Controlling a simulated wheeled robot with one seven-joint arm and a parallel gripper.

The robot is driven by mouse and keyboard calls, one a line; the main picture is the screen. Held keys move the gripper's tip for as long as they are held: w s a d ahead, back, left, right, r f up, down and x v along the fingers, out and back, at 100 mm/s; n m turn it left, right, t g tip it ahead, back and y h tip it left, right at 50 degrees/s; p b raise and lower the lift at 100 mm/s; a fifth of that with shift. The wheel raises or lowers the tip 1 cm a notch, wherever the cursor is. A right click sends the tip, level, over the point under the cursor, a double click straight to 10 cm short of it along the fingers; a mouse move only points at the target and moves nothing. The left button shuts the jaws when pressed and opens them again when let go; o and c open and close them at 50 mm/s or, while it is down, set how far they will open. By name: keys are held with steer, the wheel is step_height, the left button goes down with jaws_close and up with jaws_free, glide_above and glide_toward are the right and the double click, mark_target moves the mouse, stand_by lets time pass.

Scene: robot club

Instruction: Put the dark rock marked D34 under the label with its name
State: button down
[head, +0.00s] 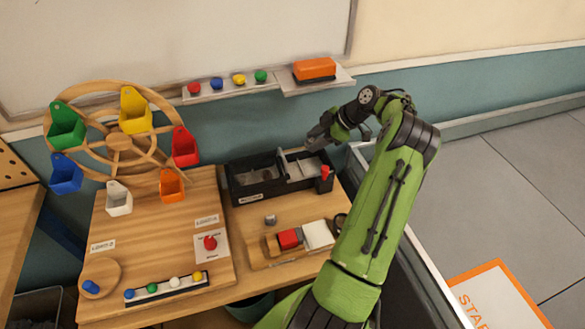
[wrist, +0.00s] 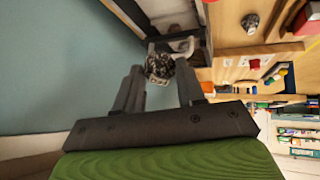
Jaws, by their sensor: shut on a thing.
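My gripper (head: 319,142) is above the back right part of the black divided tray (head: 237,186). In the wrist view my gripper (wrist: 160,76) has a dark speckled rock (wrist: 160,67) between its fingertips and is shut on it. No marking on this rock can be read, and I cannot make it out in the head view. The tray has pale compartments and a small white label on its front, too small to read. A grey rock (head: 270,219) stands apart on the wooden table in front of the tray; it also shows in the wrist view (wrist: 250,22).
A wooden wheel with coloured bins (head: 119,142) stands at the left. A red upright piece (head: 325,172) is at the tray's right end. A wall ledge (head: 230,89) runs behind.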

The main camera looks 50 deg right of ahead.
steer(key=shift+w+a, duration=0.35)
steer(key=shift+w, duration=0.25)
steer(key=shift+w+a, duration=0.35)
steer(key=shift+w, duration=0.2)
steer(key=f, duration=0.3)
steer(key=w+a+f+b, duration=0.1)
steer(key=f, duration=0.2)
steer(key=w+f+b, duration=0.1)
steer(key=f, duration=0.2)
steer(key=shift+w+a+f, duration=0.2)
steer(key=shift+w+f, duration=0.05)
steer(key=shift+f, duration=0.05)
steer(key=shift+w+a+f, duration=0.25)
steer(key=shift+w+f, duration=0.05)
steer(key=shift+f, duration=0.2)
steer(key=g, duration=0.1)
steer(key=g+h, duration=0.1)
steer(key=w, duration=0.1)
steer(key=shift+a+r+g+h, duration=0.2)
steer(key=shift+a+g+h, duration=0.05)
steer(key=shift+g+h, duration=0.15)
step_height(320, 180, down, 3)
steer(key=shift+s+r+b, duration=0.1)
steer(key=shift+s+b, duration=0.05)
steer(key=shift+b, duration=0.3)
steer(key=shift+d, duration=0.2)
steer(key=shift+a, duration=0.1)
steer(key=c, duration=0.7)
jaws_free()
steer(key=shift+o, duration=0.2)
